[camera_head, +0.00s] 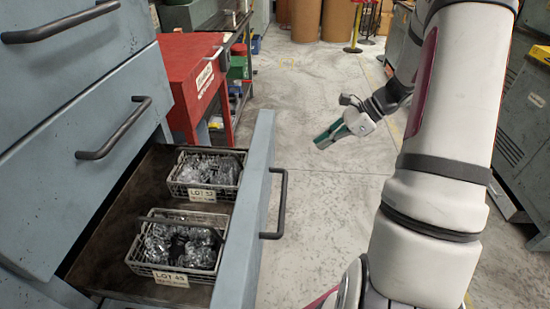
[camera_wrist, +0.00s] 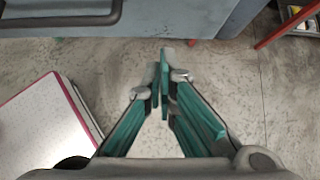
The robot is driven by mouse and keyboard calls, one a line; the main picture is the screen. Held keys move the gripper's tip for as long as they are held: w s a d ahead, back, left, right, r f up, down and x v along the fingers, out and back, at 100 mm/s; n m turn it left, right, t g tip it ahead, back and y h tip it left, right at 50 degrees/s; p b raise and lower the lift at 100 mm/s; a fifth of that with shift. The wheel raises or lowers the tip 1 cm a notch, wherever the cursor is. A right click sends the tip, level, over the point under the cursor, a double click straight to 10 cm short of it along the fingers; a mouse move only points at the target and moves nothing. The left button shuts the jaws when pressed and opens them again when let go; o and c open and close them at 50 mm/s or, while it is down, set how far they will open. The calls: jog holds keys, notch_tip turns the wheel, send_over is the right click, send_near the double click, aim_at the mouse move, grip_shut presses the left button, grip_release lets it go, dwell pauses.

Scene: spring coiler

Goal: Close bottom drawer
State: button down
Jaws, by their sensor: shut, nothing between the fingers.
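The bottom drawer (camera_head: 252,215) of the grey-blue cabinet stands pulled out, with its black handle (camera_head: 280,205) on the front panel facing right. Two wire baskets of shiny parts lie inside, labelled LOT 52 (camera_head: 202,194) and LOT 43 (camera_head: 171,279). My gripper (camera_head: 322,142) is in the air to the right of and beyond the drawer front, apart from it. In the wrist view, my gripper (camera_wrist: 164,62) has its green fingers together and empty. A grey-blue panel (camera_wrist: 180,18) with a dark handle (camera_wrist: 60,12) spans the top of that view.
Two upper drawers (camera_head: 85,60) are shut, with black bar handles. A red cabinet (camera_head: 192,75) stands behind the open drawer. Grey machines (camera_head: 525,130) line the right side. The concrete floor (camera_head: 300,85) between is clear.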

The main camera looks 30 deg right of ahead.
jog(key=w+a+r+b+x, duration=0.1)
jog(key=b+x, duration=0.1)
jog(key=x, duration=1.1)
jog(key=shift+w+r, duration=0.3)
jog(key=shift+r, duration=0.05)
jog(key=shift+a, duration=0.1)
jog(key=w+a, duration=0.6)
jog(key=a, duration=0.3)
jog(key=w+a, duration=0.6)
jog(key=a, duration=0.2)
jog(key=w+a, duration=0.7)
jog(key=a, duration=0.2)
jog(key=shift+w+a+b, duration=0.1)
jog(key=shift+a+b, duration=0.2)
jog(key=shift+b, duration=0.05)
jog(key=shift+r, duration=0.1)
